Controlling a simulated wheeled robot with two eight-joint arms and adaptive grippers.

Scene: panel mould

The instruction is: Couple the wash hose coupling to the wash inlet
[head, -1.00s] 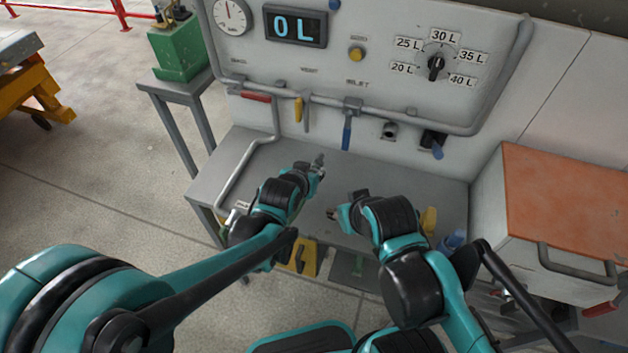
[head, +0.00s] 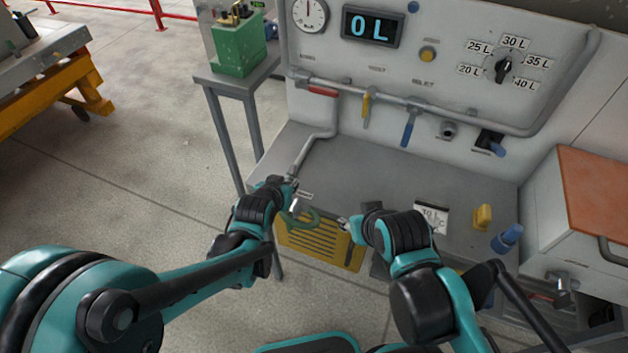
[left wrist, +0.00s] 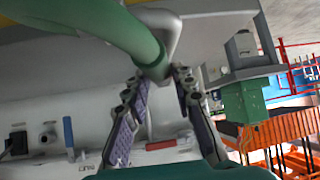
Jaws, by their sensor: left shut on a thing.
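My left gripper (head: 290,184) is shut on a grey, bent coupling piece (head: 299,205) at the end of a green hose (head: 303,220), near the table's front left. In the left wrist view, the hose (left wrist: 118,30) runs to the fingertips, where the grey piece (left wrist: 167,35) shows. A short round stub (head: 447,130) sticks out of the panel, right of the blue lever; it also shows in the left wrist view (left wrist: 47,136). The labels are too blurred to confirm it as the wash inlet. The gripper is well apart from it. My right gripper (head: 344,223) is over the table's front; its jaws are unclear.
The grey panel (head: 440,55) carries a pipe, red, yellow and blue levers and a dial. A white card (head: 431,218), a yellow object (head: 483,217) and a blue object (head: 507,239) are on the table's right. An orange-topped cabinet (head: 600,190) stands right. The table's middle is clear.

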